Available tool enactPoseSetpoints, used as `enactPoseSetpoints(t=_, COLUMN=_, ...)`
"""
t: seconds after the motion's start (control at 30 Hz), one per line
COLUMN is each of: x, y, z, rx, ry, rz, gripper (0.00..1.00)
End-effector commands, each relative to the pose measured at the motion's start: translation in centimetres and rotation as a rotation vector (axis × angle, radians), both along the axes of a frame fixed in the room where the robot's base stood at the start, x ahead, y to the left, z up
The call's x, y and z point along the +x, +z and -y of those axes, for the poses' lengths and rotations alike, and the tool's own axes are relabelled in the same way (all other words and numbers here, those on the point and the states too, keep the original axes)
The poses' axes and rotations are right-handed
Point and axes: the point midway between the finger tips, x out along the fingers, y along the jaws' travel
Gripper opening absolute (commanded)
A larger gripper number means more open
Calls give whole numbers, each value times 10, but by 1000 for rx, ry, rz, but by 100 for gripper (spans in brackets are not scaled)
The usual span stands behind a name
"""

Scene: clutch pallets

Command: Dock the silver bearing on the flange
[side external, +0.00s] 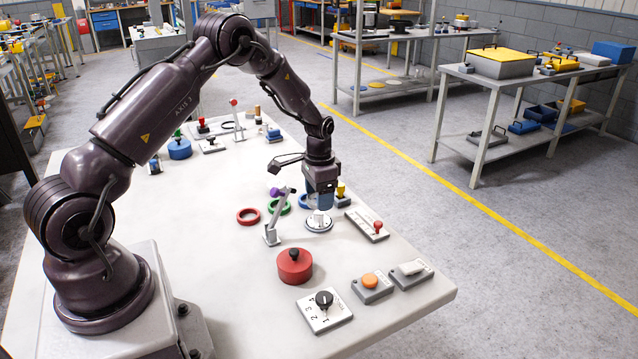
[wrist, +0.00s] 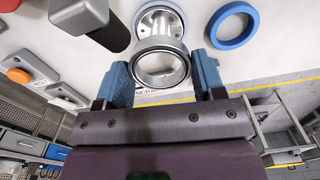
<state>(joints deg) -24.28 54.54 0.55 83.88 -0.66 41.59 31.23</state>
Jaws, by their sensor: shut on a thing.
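My gripper (side external: 321,204) points down over the front part of the white table. In the wrist view its two blue fingers (wrist: 160,76) are shut on the silver bearing (wrist: 163,45), one finger on each side. The bearing is a short shiny ring with an open bore. The flange (side external: 319,226) is a round silver base with a raised post, just below the fingers. In the wrist view the flange (wrist: 148,20) shows behind the bearing, whose ring partly overlaps it. I cannot tell whether they touch. The bearing is mostly hidden by the fingers in the side view.
A grey lever (side external: 279,212) stands close left of the flange. Red (side external: 248,216), green (side external: 284,210) and blue (wrist: 235,24) rings lie nearby. A red-knobbed plate (side external: 367,226) is to the right; a red round block (side external: 294,267) and switch boxes are in front.

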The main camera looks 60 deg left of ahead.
Motion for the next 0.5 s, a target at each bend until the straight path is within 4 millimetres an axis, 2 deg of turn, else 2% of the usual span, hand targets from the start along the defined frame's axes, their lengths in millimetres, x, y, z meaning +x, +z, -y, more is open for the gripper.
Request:
enactPoseSetpoints(t=0.2, x=0, y=-24, z=0, rx=0, ry=0, rz=0, gripper=37)
enactPoseSetpoints(t=0.5, x=0, y=-41, z=0, rx=1, ry=0, rz=1, gripper=37)
